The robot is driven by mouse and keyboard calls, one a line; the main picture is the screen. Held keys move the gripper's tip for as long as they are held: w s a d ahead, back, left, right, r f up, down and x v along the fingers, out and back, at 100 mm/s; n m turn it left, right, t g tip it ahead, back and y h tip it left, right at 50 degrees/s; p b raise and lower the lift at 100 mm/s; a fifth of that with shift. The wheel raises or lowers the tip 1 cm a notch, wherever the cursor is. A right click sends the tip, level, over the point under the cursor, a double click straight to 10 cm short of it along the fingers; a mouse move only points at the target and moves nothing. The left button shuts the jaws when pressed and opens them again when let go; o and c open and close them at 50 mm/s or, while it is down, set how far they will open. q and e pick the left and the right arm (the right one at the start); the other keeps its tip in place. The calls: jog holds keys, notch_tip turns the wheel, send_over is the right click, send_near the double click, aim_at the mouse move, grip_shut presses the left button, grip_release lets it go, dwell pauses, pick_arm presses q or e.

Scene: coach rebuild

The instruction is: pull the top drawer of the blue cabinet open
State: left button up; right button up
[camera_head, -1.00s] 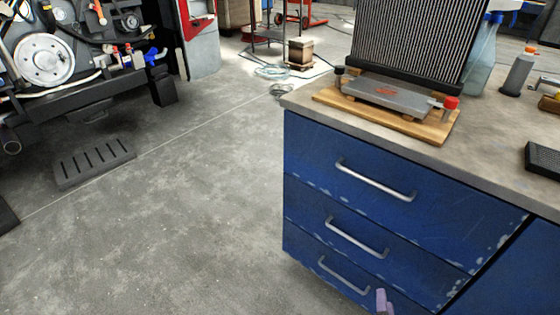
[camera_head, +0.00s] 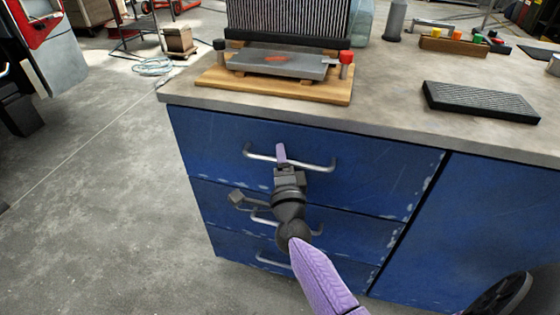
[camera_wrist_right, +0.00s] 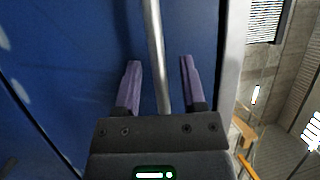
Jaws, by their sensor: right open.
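The blue cabinet (camera_head: 420,235) has three drawers on its left side, each with a metal bar handle. The top drawer (camera_head: 215,135) looks shut, its front level with the others. My right gripper (camera_head: 281,155) is in front of the top drawer's handle (camera_head: 316,166). In the right wrist view the gripper's two purple fingers (camera_wrist_right: 160,82) are open, one on each side of the handle bar (camera_wrist_right: 156,50). The bar runs between them, with gaps visible on both sides. My left gripper is not in view.
The grey worktop (camera_head: 390,115) bears a wooden board (camera_head: 215,80) with a metal fixture, a dark ribbed block (camera_head: 480,101) and a grey bottle (camera_head: 395,20). Open concrete floor (camera_head: 100,200) lies to the left of the cabinet.

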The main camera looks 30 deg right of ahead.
grip_shut()
dwell(1.0)
dwell(0.4)
